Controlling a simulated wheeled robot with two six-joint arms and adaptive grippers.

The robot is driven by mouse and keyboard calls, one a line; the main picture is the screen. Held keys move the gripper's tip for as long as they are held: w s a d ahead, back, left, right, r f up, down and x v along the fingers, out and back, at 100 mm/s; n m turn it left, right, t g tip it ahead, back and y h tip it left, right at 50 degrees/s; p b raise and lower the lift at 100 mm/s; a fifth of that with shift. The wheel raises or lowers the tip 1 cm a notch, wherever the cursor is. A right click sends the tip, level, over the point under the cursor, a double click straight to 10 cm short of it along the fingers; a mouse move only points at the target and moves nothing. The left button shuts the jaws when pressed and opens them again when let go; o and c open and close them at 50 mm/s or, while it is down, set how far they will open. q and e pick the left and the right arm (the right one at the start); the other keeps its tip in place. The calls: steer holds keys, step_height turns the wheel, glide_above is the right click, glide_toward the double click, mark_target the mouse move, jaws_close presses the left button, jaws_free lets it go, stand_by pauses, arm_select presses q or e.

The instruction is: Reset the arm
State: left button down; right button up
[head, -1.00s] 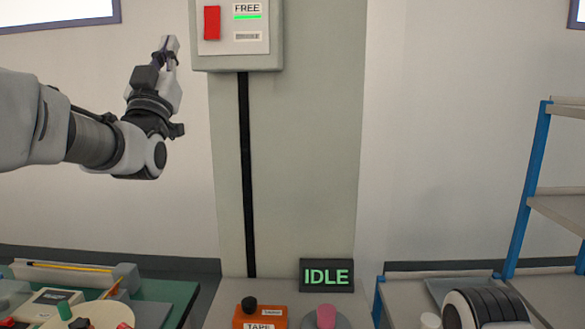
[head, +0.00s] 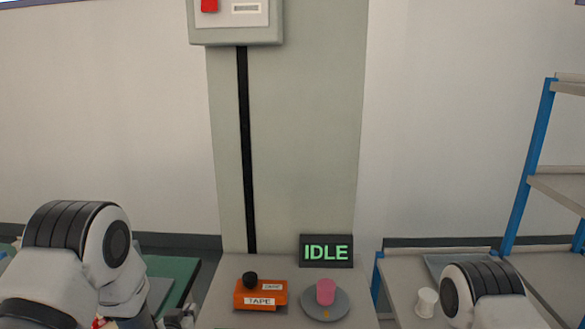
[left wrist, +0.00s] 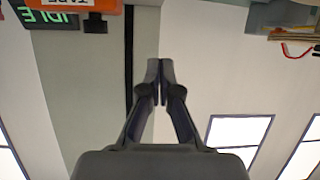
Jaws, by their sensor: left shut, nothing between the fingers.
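My left arm (head: 90,250) is folded low at the left of the head view. Its left gripper (head: 183,317) shows only in part at the bottom edge, low in front of the bench and away from the switch box. In the left wrist view the left gripper (left wrist: 159,70) has its two fingers together, with nothing between them. That view is upside down, with the wall behind the fingers. My right arm (head: 485,290) shows only as a link at the lower right, and its gripper is out of view.
A grey switch box (head: 235,35) with a red lever (head: 209,5) hangs on the pillar. Below are an IDLE sign (head: 326,251), an orange tape box (head: 260,295) and a pink piece (head: 326,291) on a grey disc. A white spool (head: 427,302) and blue shelf rack (head: 531,165) are right.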

arm_select(q)
steer(key=s+f+g, duration=0.7)
steer(key=s+f, duration=1)
steer(key=s, duration=0.1)
steer(key=s+f+g, duration=0.2)
steer(key=s+g, duration=0.5)
steer(key=s, duration=1.5)
steer(key=shift+s+f+h, duration=0.2)
steer(key=shift+s+h, duration=0.1)
steer(key=shift+s, duration=0.1)
steer(key=shift+w, duration=0.1)
